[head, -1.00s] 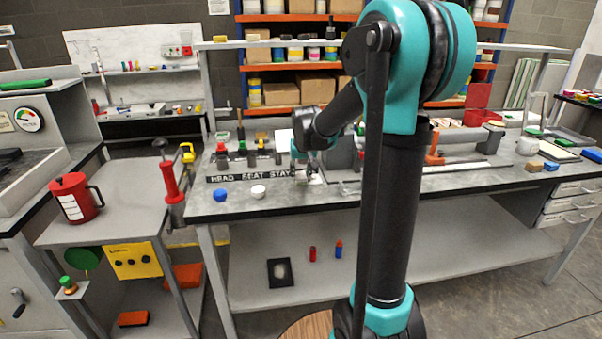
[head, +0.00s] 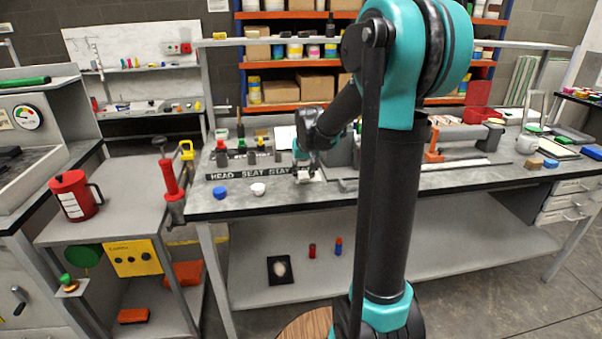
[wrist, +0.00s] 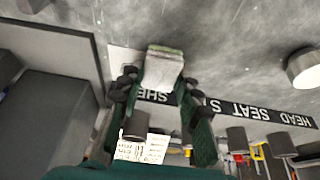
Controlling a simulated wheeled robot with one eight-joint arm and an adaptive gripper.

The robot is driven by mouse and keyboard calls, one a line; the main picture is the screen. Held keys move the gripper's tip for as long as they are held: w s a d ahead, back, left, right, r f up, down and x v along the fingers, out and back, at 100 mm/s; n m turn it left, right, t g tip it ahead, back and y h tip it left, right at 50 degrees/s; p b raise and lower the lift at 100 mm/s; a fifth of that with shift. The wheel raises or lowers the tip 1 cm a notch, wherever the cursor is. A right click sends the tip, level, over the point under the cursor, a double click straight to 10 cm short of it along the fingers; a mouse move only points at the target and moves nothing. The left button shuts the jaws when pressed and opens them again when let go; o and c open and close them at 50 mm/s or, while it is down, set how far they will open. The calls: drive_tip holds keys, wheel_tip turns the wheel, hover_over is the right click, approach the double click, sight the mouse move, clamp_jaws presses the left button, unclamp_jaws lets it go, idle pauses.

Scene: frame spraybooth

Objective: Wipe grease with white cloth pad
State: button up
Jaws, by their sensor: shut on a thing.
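My gripper (wrist: 158,88) is shut on a white cloth pad (wrist: 163,66), a small pale block with a greenish edge, held between its dark fingertips. The pad is small there and partly hidden by my gripper. I cannot tell whether it touches the bench top. I cannot make out a clear grease patch in either view; the bench surface looks mottled grey.
A black strip lettered HEAD SEAT STAY (head: 247,172) lies left of my gripper. A blue cap (head: 220,192) and a white round cap (head: 258,189) sit near the front edge. Dark blocks with coloured tops (head: 240,155) stand behind. Grey bench parts (head: 344,152) lie right.

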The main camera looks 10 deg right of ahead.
sight(317, 178)
drive_tip(key=shift+s+d+f, duration=0.1)
drive_tip(key=shift+d+f, duration=0.05)
drive_tip(key=shift+d, duration=2.35)
drive_tip(key=shift+c, duration=0.5)
drive_tip(key=shift+a, duration=1.55)
drive_tip(key=shift+a, duration=0.1)
drive_tip(key=shift+a, duration=1.35)
drive_tip(key=shift+d, duration=0.15)
drive_tip(key=shift+d, duration=1.4)
drive_tip(key=shift+d+f, duration=0.1)
drive_tip(key=shift+d, duration=1.35)
